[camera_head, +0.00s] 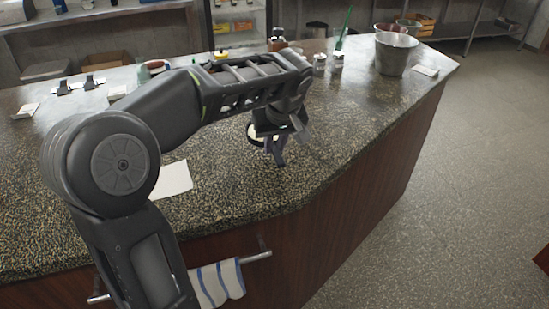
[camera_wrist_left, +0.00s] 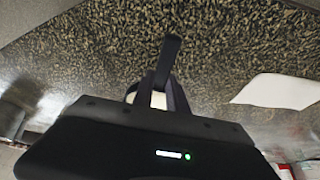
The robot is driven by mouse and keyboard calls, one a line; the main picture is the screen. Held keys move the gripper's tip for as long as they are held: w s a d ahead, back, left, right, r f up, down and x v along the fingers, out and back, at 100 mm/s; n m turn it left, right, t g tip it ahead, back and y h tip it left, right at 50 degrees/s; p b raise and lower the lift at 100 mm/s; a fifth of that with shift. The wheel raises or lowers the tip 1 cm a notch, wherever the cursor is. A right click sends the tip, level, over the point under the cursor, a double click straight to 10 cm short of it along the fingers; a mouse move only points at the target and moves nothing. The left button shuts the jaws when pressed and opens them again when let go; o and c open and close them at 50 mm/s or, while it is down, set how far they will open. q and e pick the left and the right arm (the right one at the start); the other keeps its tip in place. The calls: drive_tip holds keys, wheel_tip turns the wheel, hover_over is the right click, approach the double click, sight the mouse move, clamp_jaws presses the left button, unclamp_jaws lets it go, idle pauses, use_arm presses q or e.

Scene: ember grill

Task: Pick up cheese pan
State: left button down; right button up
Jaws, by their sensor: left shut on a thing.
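The cheese pan (camera_head: 253,138) is a small dark pan with pale contents on the dark speckled counter, mostly hidden behind my left gripper (camera_head: 276,155). In the left wrist view a dark handle-like piece (camera_wrist_left: 169,52) rises between the fingers, and a pale patch shows behind them. My left gripper (camera_wrist_left: 160,90) is shut on the cheese pan, close to the counter's front part. I cannot tell whether the pan touches the counter. My right gripper is not in view.
A white sheet (camera_head: 174,179) lies on the counter to the left. Metal buckets (camera_head: 392,54) and small glass jars (camera_head: 337,61) stand at the back right. A striped towel (camera_head: 219,283) hangs on the front rail. The counter right of my gripper is clear.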

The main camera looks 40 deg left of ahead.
sight(275, 148)
use_arm(q)
drive_tip(key=shift+r, duration=1.85)
drive_tip(key=shift+d+r, duration=0.1)
